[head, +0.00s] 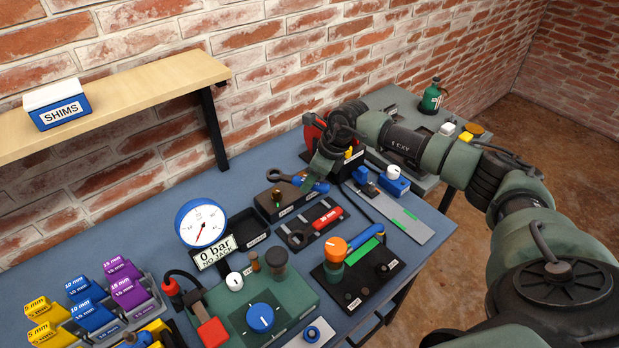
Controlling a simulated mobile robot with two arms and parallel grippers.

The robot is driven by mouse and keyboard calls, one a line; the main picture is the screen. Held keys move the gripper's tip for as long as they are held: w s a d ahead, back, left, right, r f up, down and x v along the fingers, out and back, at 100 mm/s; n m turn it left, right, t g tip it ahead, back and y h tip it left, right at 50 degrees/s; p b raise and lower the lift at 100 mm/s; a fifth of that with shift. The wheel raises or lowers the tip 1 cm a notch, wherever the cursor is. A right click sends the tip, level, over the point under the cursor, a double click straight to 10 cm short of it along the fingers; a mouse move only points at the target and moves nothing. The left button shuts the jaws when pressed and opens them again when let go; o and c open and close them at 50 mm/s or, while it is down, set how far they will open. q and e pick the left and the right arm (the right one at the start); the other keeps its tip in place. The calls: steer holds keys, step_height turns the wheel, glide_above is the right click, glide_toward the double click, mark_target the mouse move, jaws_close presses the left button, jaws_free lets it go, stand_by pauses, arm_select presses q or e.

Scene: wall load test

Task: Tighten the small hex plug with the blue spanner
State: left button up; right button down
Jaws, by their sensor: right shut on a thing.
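My right gripper (320,176) reaches in from the right and is shut on the blue spanner (313,184) by its blue handle. The spanner's dark head (277,175) points left, over the back of a dark block (287,202) with a label on its front. A small brass-coloured plug (277,196) shows on the block's top, in front of the spanner head. The head appears apart from this plug, but I cannot tell its height. My gripper's fingers are partly hidden by the wrist. My left gripper is not in view.
A red-handled spanner (327,219) lies in a dark rack in front. A gauge (201,223) reads near zero above a "0 bar" sign (215,252). A green pump unit (244,309) and black plate (369,281) stand nearer. A shelf (120,95) overhangs the bench's back left.

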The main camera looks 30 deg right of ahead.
step_height(320, 180, down, 2)
steer(key=shift+a+f+b, duration=0.15)
steer(key=shift+b, duration=0.45)
steer(key=shift+f+b, duration=0.75)
steer(key=shift+f, duration=0.2)
steer(key=shift+f+b, duration=1.3)
steer(key=shift+f, duration=0.05)
stand_by(1.1)
stand_by(0.4)
